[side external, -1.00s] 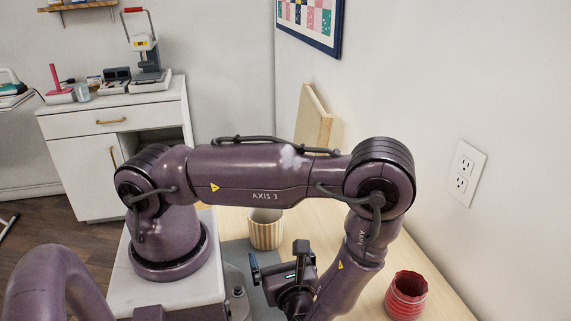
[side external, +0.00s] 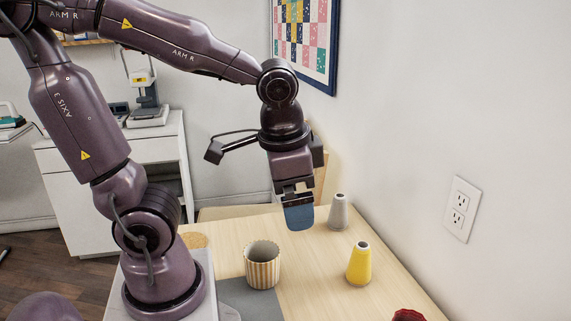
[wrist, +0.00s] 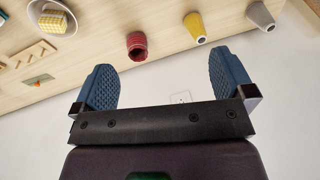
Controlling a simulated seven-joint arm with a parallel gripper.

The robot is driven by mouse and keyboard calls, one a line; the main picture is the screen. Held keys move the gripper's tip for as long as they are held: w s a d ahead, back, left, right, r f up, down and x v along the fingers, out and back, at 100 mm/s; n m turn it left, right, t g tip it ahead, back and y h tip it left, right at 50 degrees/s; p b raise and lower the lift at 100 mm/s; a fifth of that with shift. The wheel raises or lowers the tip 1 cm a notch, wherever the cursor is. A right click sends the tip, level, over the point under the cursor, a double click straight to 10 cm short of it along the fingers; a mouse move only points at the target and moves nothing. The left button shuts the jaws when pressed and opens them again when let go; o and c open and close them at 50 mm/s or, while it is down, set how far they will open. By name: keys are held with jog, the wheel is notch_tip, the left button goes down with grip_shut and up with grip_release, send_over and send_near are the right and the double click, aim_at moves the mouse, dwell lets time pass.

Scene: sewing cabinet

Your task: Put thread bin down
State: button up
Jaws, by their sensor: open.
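No container is marked as the thread bin, and I cannot tell which one it is. A white and tan striped cup (side external: 262,268) stands upright on the wooden table. A red ribbed cup shows only its rim (side external: 408,315) at the bottom edge of the side view. It also shows in the wrist view (wrist: 137,46). My gripper (side external: 299,218) is raised above the table, behind and right of the striped cup. In the wrist view its two blue pads are wide apart with nothing between them (wrist: 162,92). It holds neither cup.
A yellow cone (side external: 359,265) and a grey cone (side external: 338,212) stand along the right side of the table near the wall (side external: 420,120). A grey mat (side external: 247,296) lies by the striped cup. The wrist view shows a wooden rack (wrist: 35,60) and a yellow block (wrist: 54,21) on a plate.

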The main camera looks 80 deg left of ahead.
jog(key=r+t, duration=0.1)
jog(key=r, duration=0.1)
jog(key=s+r+n+t+h, duration=0.1)
jog(key=r+t, duration=0.1)
jog(key=r, duration=0.1)
jog(key=shift+s+d+t, duration=0.15)
jog(key=shift+t, duration=0.15)
